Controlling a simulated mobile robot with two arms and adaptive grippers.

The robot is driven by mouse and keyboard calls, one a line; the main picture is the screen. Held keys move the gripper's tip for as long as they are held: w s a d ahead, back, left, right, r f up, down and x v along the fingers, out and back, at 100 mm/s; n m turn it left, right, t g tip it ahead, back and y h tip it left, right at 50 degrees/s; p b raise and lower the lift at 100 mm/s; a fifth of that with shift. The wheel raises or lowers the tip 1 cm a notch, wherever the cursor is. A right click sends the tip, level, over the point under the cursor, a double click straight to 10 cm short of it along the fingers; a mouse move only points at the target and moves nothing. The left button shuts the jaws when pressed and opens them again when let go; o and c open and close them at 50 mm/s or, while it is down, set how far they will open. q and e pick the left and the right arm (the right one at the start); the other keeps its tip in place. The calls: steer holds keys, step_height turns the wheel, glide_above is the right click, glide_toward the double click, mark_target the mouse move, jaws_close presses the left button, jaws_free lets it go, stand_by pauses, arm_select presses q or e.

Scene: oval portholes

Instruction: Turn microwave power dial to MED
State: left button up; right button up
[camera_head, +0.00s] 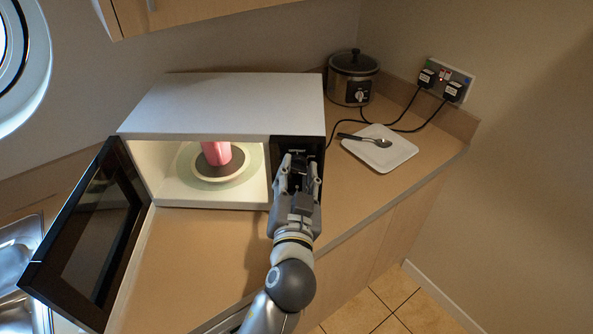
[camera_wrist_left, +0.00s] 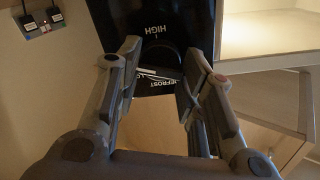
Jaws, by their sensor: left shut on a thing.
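The white microwave (camera_head: 230,100) stands on the counter with its door (camera_head: 90,235) swung open to the left. Its black control panel (camera_head: 300,145) is at the right of its front. My left gripper (camera_head: 298,168) is at this panel and hides most of it. In the left wrist view my left gripper (camera_wrist_left: 162,75) has its fingers on both sides of the dark power dial (camera_wrist_left: 160,57) and is shut on it. "HIGH", "DEFROST" and part of another label show around the dial. The dial's exact pointer setting cannot be told. My right gripper is out of view.
A pink cup (camera_head: 216,153) stands on a plate inside the lit microwave. A slow cooker (camera_head: 352,78) and a white square plate (camera_head: 395,155) with a spoon (camera_head: 366,139) are to the right. Cords run to the wall sockets (camera_head: 447,80). A sink (camera_head: 22,245) is at left.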

arm_select(q)
steer(key=shift+r+m, duration=0.15)
steer(key=shift+m, duration=0.65)
steer(key=o, duration=1)
steer(key=s, duration=1.2)
steer(key=shift+a, duration=0.2)
